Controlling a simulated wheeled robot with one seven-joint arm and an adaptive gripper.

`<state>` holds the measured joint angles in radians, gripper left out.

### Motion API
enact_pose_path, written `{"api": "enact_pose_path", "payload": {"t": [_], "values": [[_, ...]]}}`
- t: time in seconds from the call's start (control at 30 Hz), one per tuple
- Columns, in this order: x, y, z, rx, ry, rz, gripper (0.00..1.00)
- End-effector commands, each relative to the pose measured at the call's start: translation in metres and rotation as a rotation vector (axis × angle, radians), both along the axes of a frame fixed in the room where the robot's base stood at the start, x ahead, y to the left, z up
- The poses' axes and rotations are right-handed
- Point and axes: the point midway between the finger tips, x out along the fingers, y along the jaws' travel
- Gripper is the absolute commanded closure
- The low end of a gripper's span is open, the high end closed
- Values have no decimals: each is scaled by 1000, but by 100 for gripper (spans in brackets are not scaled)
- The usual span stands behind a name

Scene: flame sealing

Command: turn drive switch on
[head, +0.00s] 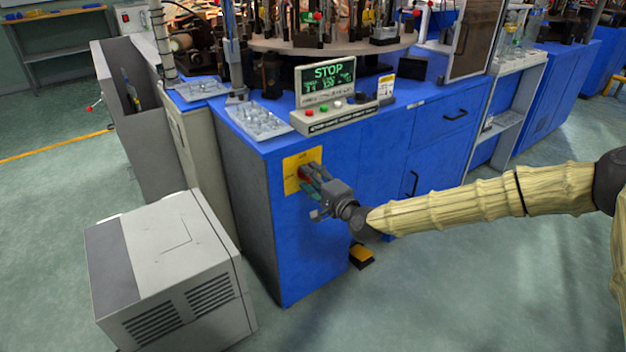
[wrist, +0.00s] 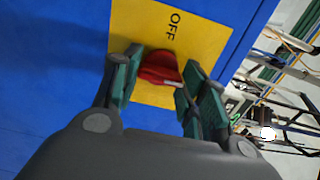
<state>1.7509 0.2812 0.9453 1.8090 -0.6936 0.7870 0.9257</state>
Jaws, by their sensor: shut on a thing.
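The drive switch is a red rotary knob (wrist: 160,68) on a yellow plate (wrist: 205,35) marked OFF, fixed to the blue cabinet side. In the head view the yellow plate (head: 291,180) shows on the cabinet's front panel, with the red knob (head: 304,173) partly hidden by my fingers. My gripper (head: 312,182) reaches the plate from the right. In the wrist view my gripper's green-padded fingers (wrist: 160,85) stand on either side of the knob and are shut on it. A white mark shows on the knob's lower right end. The display panel (head: 328,75) reads STOP.
The blue machine cabinet (head: 352,160) fills the middle. A control box (head: 340,115) with coloured buttons and a tray of glass parts (head: 258,120) sit on its top. A grey box unit (head: 165,260) stands on the floor at left. A yellow pedal (head: 362,257) lies below my gripper.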

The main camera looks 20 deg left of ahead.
Motion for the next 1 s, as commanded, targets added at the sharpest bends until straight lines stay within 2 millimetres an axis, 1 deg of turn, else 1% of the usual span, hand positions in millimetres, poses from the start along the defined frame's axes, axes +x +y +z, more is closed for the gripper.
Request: {"api": "enact_pose_path", "payload": {"t": [0.37, 0.4, 0.47, 0.5, 0.53, 0.87, 1.0], "values": [[-1, 2, 1, 4, 5, 3, 81], [-1, 2, 1, 4, 5, 3, 56], [-1, 2, 1, 4, 5, 3, 45], [-1, 1, 0, 3, 4, 3, 37], [-1, 1, 0, 3, 4, 2, 36], [-1, -2, 0, 3, 4, -1, 36], [-6, -10, 0, 3, 4, -1, 36]]}}
